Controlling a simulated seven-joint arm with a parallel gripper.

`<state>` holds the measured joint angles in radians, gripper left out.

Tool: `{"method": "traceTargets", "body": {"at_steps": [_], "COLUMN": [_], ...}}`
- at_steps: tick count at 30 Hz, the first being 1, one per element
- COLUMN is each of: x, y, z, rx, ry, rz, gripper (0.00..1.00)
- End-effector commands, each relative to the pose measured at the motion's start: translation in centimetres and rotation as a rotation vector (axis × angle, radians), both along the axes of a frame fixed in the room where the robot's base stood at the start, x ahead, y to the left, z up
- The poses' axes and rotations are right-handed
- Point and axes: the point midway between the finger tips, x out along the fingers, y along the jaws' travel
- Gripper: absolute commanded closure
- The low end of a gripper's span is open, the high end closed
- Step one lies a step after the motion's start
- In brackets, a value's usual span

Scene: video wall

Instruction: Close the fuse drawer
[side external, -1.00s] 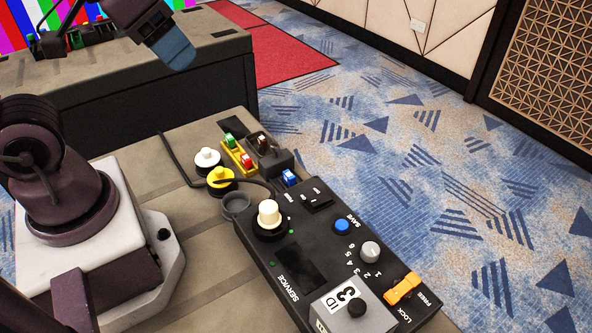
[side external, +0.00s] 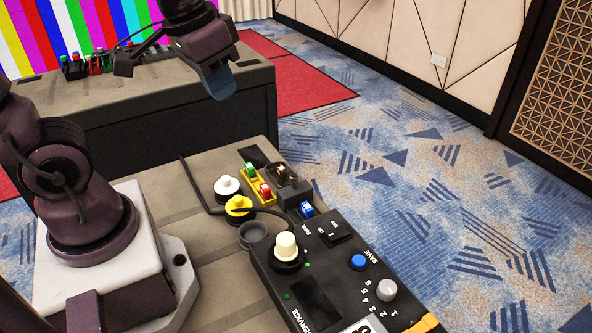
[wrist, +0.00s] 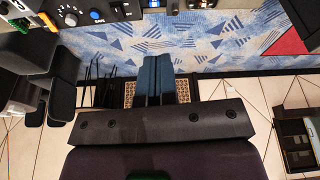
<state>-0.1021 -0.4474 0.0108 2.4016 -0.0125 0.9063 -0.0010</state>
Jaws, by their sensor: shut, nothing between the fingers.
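The black console (side external: 320,265) lies on the near table, with its near end cut off by the frame. Beyond its far end, a yellow holder (side external: 258,185) carries a green and a red fuse-like piece, beside a dark block (side external: 293,192) with a brown piece. I cannot tell which part is the fuse drawer or how far it is open. My gripper (side external: 220,84) is shut and empty, with blue fingers pointing down, high and well apart from the console. In the wrist view, its blue fingers (wrist: 153,80) are together; the console (wrist: 115,8) shows at the top edge.
A white knob (side external: 228,188), a yellow knob (side external: 239,206) and a grey cup (side external: 253,234) stand left of the console. A cable runs past them. A second table (side external: 190,110) with a coloured video wall (side external: 95,30) is behind. Carpet (side external: 420,200) lies to the right.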

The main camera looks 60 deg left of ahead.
Motion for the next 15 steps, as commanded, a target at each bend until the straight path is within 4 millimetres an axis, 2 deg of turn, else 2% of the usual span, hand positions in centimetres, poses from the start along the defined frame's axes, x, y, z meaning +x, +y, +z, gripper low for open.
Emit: {"method": "traceTargets", "body": {"at_steps": [1,8,15], "x": [1.3,7.1,12.6], "y": [0.8,4.5,9.3], "z": [-0.7,-3.9,-9.7], "rx": [-0.017,-0.110,-0.213], "ry": [0.052,0.233,0.407], "rz": [0.040,0.247,0.508], "gripper": [1.00,1.00,1.00]}}
